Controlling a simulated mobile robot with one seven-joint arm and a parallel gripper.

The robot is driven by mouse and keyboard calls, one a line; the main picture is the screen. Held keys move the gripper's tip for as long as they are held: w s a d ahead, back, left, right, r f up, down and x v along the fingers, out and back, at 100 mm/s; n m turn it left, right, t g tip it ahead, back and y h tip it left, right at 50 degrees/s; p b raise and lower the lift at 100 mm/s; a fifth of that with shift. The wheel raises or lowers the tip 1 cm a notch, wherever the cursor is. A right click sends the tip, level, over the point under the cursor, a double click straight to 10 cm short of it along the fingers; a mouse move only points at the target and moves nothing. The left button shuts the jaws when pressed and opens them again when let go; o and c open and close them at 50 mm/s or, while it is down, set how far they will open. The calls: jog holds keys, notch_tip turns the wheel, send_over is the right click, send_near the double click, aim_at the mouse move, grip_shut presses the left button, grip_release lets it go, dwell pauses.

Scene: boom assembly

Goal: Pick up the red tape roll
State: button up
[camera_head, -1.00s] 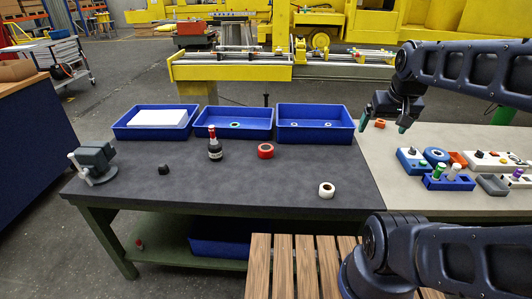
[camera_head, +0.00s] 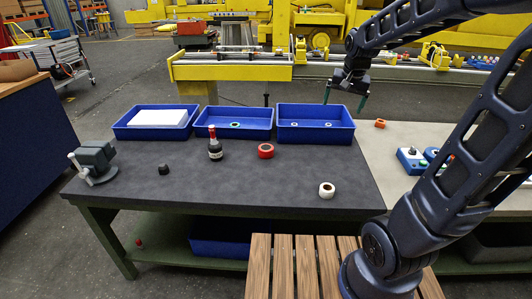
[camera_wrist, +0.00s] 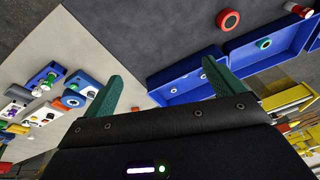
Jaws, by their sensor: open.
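The red tape roll (camera_head: 265,151) lies flat on the dark grey table (camera_head: 240,180), just in front of the gap between the middle and right blue trays. It also shows near the top of the wrist view (camera_wrist: 228,19). My gripper (camera_head: 345,96) is open and empty, raised above the right end of the right blue tray. It is to the right of the red tape roll and apart from it. In the wrist view its green fingers (camera_wrist: 159,88) stand wide apart with nothing between them.
Blue trays (camera_head: 233,134) line the table's back edge. The table between roll and front edge is clear.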

jog(key=w+a+f+m, duration=0.1)
jog(key=w+a+f, duration=0.45)
jog(key=w, duration=0.25)
jog(key=m+h, duration=0.2)
jog(key=m, duration=0.1)
send_near(266, 148)
jog(key=shift+w+d+g, duration=0.15)
jog(key=shift+d+g, duration=0.05)
jog(key=shift+g, duration=0.2)
jog(key=shift+a+f, duration=0.1)
jog(key=shift+f, duration=0.2)
jog(key=x, duration=0.4)
jog(key=shift+w+f, duration=0.2)
jog(key=shift+f, duration=0.2)
jog(key=shift+w+x, duration=0.15)
jog(key=shift+x, duration=1.3)
jog(key=shift+w+x, duration=0.15)
jog(key=shift+x, duration=1.25)
jog(key=shift+a, duration=0.1)
jog(key=shift+r, duration=0.1)
jog(key=c, duration=1.2)
